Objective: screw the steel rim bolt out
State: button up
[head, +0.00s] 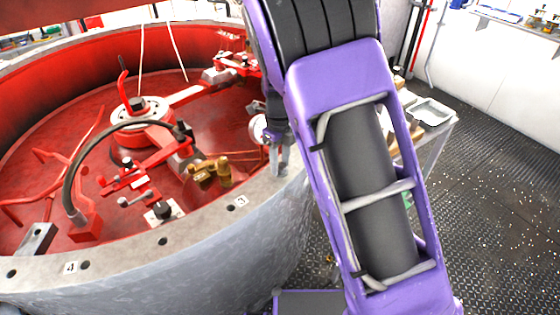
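The round steel rim (201,226) curves around a red-floored pit. Dark bolt holes and plates marked 3 (241,202) and 4 (71,268) show along its near side. My gripper (279,160) points down at the rim's right side, beyond plate 3, partly behind my purple arm. Its grey fingers are small here, and I cannot tell whether they are open or shut. I cannot make out the steel rim bolt; my gripper and arm hide that stretch of rim.
Inside the pit are a central hub (138,110), red linkages, a curved dark hose (75,170) and a brass fitting (210,171). A side table with a metal tray (430,112) stands at right. The deck beyond is open.

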grip_shut()
jog(key=shift+r+n, duration=0.1)
jog(key=shift+n, duration=0.3)
